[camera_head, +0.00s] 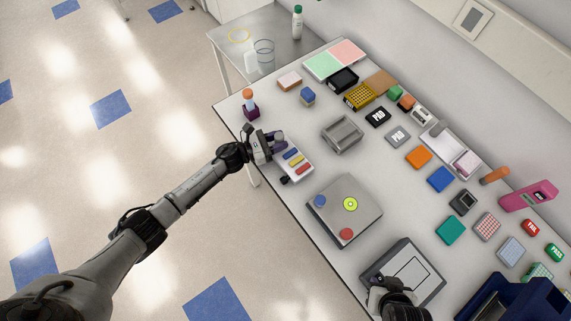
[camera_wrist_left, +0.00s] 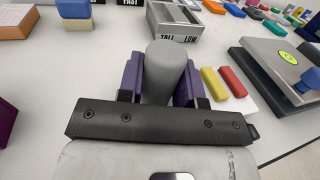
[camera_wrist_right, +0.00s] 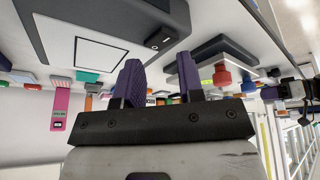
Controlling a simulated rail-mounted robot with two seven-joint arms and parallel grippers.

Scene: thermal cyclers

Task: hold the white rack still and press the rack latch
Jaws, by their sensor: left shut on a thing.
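The white rack (camera_head: 304,176) lies near the table's front edge and holds blue, yellow and red pieces. It shows partly in the left wrist view (camera_wrist_left: 246,104), right of the fingers. My left gripper (camera_head: 276,140) is at the rack's far left end. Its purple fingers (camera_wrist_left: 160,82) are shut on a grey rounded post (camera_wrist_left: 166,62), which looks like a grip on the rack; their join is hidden. A small black part (camera_head: 284,180) at the rack's front side may be the latch. My right gripper (camera_head: 378,284) is open and empty (camera_wrist_right: 160,80), beside a grey device.
The grey device with a white panel (camera_head: 428,262) stands by the right gripper. A grey box (camera_head: 330,220) with blue, red and yellow-green buttons lies between the rack and that device. A grey open tray (camera_head: 342,134) sits behind the rack. A purple holder (camera_head: 251,112) stands left.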

